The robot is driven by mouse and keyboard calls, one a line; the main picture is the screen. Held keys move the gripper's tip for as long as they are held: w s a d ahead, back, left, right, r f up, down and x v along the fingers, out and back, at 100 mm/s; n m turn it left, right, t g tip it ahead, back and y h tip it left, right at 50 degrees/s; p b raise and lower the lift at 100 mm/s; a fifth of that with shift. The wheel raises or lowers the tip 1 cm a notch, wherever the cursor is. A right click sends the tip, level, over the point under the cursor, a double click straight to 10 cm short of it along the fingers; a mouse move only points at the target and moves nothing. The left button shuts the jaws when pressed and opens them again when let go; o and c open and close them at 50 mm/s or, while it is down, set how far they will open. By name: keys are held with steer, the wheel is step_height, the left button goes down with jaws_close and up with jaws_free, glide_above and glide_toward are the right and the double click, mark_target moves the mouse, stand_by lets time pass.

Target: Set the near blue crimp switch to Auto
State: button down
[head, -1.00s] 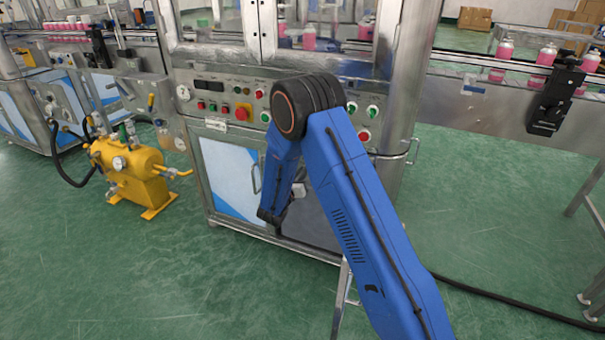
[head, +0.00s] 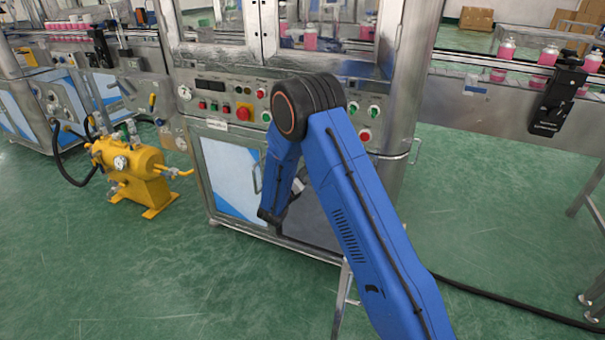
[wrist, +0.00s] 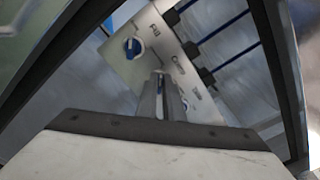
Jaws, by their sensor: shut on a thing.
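In the wrist view a pale panel (wrist: 165,40) carries a row of labels that look like Fill, Crimp and Gas. A blue knob (wrist: 132,47) on a light round base stands beside the Fill label. My gripper (wrist: 160,88) is at the panel beside the Crimp label, shut on the crimp switch. The fingers hide that switch, so its colour and setting cannot be read. In the head view my blue arm bends down in front of the machine and hides this panel and most of the gripper.
Dark-and-blue lines (wrist: 222,55) run off the panel's far side. The machine cabinet (head: 228,175) with its button panel stands behind my arm. A yellow tank (head: 140,178) stands on the floor at left. Green floor (head: 130,275) is clear in front.

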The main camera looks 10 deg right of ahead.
steer(key=shift+f, duration=0.1)
steer(key=c, duration=1.9)
jaws_free()
steer(key=shift+s+a, duration=0.1)
steer(key=shift+a, duration=0.05)
steer(key=v, duration=1.7)
